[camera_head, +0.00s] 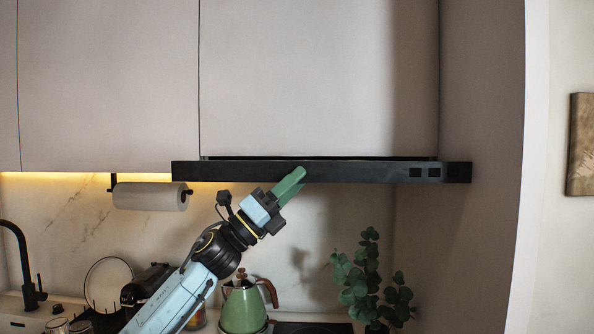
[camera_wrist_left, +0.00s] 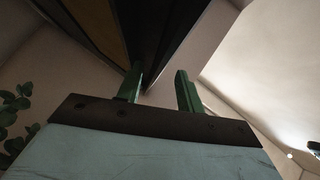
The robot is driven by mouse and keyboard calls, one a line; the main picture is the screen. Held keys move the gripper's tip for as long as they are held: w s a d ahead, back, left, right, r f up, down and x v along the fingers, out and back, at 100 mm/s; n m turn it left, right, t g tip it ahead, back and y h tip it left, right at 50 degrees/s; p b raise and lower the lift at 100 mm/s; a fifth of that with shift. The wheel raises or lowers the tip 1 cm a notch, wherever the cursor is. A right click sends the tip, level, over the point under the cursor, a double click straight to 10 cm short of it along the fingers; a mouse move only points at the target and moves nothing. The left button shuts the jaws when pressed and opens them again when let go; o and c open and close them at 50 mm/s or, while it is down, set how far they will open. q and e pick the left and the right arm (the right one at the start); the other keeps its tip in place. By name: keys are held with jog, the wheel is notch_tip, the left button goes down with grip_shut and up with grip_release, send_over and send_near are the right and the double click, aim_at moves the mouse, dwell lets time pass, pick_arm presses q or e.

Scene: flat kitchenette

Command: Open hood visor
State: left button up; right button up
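The hood visor (camera_head: 360,172) is a long black bar under the upper cabinets in the head view, with a narrow dark gap along its top edge. My left gripper (camera_head: 291,184) reaches up from below, its green fingertips overlapping the visor's lower edge near the middle. In the left wrist view, the two green fingers of my left gripper (camera_wrist_left: 160,82) stand apart. The dark hood visor (camera_wrist_left: 165,40) comes down beside the left finger and partly into the space between the fingers. I cannot tell if they touch. My right gripper is not in view.
A paper towel roll (camera_head: 150,196) hangs under the cabinet at left. A green kettle (camera_head: 243,308) and a leafy plant (camera_head: 372,280) stand below on the counter. A side wall (camera_head: 480,240) closes the right side. The upper cabinet doors (camera_head: 300,80) are shut.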

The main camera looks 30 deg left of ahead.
pick_arm(q)
jog(key=shift+w+d+r, duration=0.25)
jog(key=shift+w+r, duration=0.1)
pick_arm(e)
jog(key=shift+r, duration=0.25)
pick_arm(q)
grip_shut()
jog(key=shift+s+d+f, duration=0.2)
jog(key=shift+s+d, duration=0.25)
jog(key=shift+s, duration=0.25)
jog(key=shift+s+d+r, duration=0.1)
jog(key=shift+s, duration=0.05)
jog(key=shift+c, duration=1.9)
grip_release()
jog(key=o, duration=0.4)
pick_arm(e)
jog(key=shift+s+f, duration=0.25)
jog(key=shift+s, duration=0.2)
